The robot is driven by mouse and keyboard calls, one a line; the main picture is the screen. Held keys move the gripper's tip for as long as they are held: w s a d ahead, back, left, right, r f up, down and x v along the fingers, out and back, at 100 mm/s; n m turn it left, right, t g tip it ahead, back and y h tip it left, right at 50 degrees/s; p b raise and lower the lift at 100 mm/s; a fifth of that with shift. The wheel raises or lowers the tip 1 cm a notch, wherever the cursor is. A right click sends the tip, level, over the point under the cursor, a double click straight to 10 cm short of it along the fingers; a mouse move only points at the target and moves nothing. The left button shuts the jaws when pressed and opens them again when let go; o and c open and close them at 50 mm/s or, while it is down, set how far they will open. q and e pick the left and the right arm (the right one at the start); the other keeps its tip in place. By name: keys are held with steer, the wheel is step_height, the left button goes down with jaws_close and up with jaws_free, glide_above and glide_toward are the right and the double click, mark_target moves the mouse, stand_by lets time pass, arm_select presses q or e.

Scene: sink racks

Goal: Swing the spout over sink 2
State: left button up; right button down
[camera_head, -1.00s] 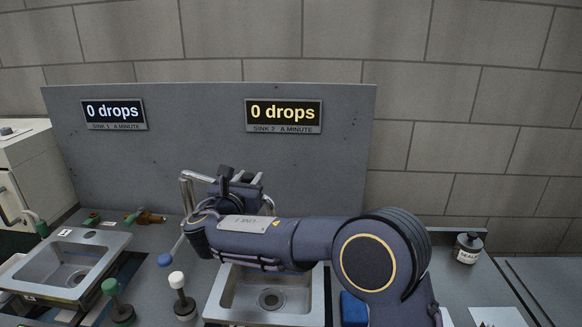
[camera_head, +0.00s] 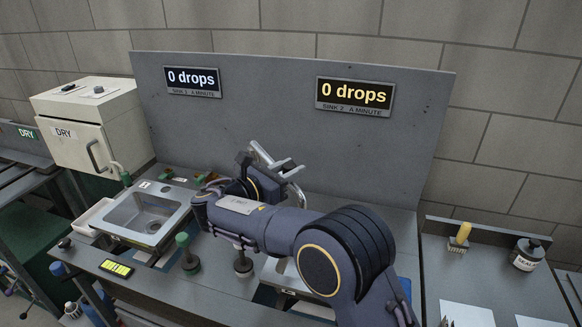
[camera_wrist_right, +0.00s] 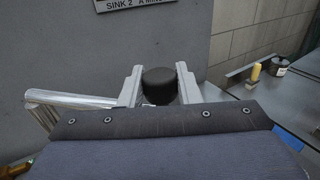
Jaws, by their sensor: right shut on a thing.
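The chrome spout (camera_wrist_right: 70,100) comes in from the left in the right wrist view and runs toward my right gripper (camera_wrist_right: 159,85). The gripper's two grey fingers stand on either side of a black knob (camera_wrist_right: 160,82) and are shut on it. In the head view the right gripper (camera_head: 276,172) is behind sink 2, in front of the grey back panel. My forearm hides part of sink 2 (camera_head: 272,277) and most of the spout, so I cannot tell exactly where the spout's outlet is. My left gripper is not in view.
Sink 1 (camera_head: 182,213) is at left, with a green-topped post (camera_head: 183,240) in front. The sink 1 display (camera_head: 192,80) and sink 2 display (camera_head: 354,95) both read 0 drops.

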steer(key=c, duration=1.1)
jaws_free()
steer(key=b+v, duration=0.1)
steer(key=v, duration=0.7)
steer(key=shift+d, duration=0.1)
